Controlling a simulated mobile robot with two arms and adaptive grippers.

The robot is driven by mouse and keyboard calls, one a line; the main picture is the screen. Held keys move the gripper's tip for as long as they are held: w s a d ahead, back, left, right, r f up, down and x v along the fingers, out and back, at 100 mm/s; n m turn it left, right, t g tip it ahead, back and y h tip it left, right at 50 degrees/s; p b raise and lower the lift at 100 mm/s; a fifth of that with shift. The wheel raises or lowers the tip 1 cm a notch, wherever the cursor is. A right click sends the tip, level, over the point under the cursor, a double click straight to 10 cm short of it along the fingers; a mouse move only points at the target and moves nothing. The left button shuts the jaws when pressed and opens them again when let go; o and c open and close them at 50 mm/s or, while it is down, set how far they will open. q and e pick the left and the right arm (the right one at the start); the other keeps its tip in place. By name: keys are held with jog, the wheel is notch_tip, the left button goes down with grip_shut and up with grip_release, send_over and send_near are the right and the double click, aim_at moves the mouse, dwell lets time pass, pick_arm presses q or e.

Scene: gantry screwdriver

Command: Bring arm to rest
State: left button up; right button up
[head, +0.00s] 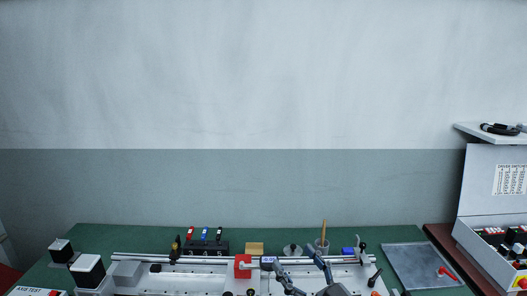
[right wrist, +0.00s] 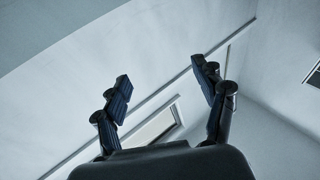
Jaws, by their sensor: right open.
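My right gripper (head: 297,257) shows at the bottom centre of the head view, in front of the gantry bench. Its two blue-padded fingers point upward and are spread apart. The right wrist view shows the same gripper (right wrist: 164,82) open, with nothing between the fingers and only pale wall, ceiling and a window-like frame beyond. The lower part of the right arm is cut off by the picture edge. My left gripper is not in the head view. The gantry rail (head: 215,259) with a red block (head: 243,266) runs across the bench behind the right gripper.
The green table (head: 120,239) holds a black rack (head: 206,248) with red, blue and black-topped tools, a cup (head: 322,246) with a wooden handle, and a grey tray (head: 420,262). A white control case (head: 488,190) stands at right. Above the table is free room before the wall.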

jog(key=s+d+f+m+g+h, duration=0.25)
jog(key=s+d+f+h, duration=0.2)
jog(key=f, duration=0.25)
jog(key=s+d+f+m+g+h, duration=0.2)
jog(key=s+d+f+m+h, duration=0.15)
jog(key=d+f+h, duration=0.35)
jog(key=s+d+f+n+g, duration=0.1)
jog(key=s+f+g, duration=0.45)
jog(key=s, duration=0.55)
jog(key=s+d+f+g, duration=0.1)
jog(key=s+f+g, duration=0.4)
jog(key=s, duration=0.6)
notch_tip(320, 180, down, 27)
jog(key=s, duration=0.1)
jog(key=s+d+f+g, duration=0.1)
jog(key=s+d+f, duration=0.2)
jog(key=s+f, duration=1.3)
jog(key=shift+s+n+g, duration=0.3)
jog(key=shift+s+n, duration=0.1)
jog(key=shift+s, duration=0.1)
